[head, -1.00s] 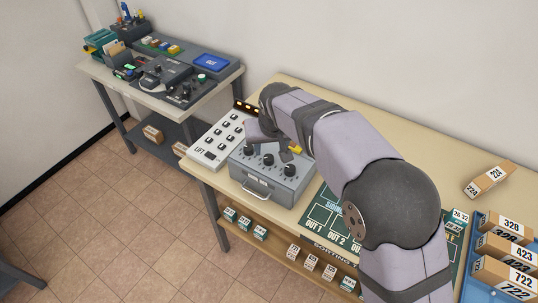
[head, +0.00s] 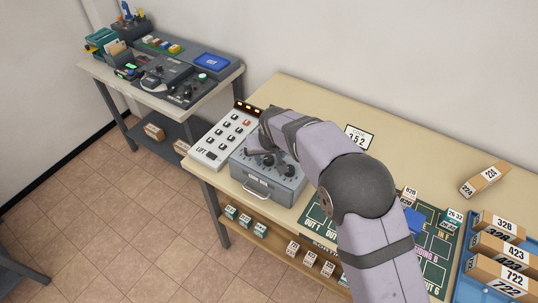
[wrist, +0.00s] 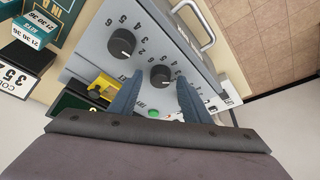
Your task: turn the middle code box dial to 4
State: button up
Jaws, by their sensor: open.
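The grey code box (head: 262,190) stands on the near left part of the long table, with a handle on its front. In the wrist view, its middle dial (wrist: 160,75), a black knob with numbers around it, lies between my gripper's (wrist: 160,84) two blue-grey fingers. The gripper is open around that dial; I cannot tell whether the fingers touch it. The pointer's setting is too small to read surely. Another dial (wrist: 122,42) is clear to the upper left. The remaining dial is largely hidden by a finger. In the head view my arm covers part of the box top.
A yellow part (wrist: 103,86) sits behind the dials, close to one finger. The white LIFT button panel (head: 224,139) stands left of the box. A card reading 352 (head: 358,137) stands behind my arm. The green sorting mat (head: 318,222) lies to the right.

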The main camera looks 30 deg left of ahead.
jog(key=c, duration=1)
jog(key=shift+c, duration=0.2)
jog(key=n, duration=0.2)
jog(key=n+g+y+b, duration=0.1)
jog(key=n, duration=0.1)
jog(key=shift+w+d+f, duration=0.1)
jog(key=shift+w+f, duration=0.05)
jog(key=shift+w, duration=0.05)
jog(key=shift+n+g+y+b, duration=0.3)
jog(key=shift+n+g+b, duration=0.8)
jog(key=shift+n, duration=0.8)
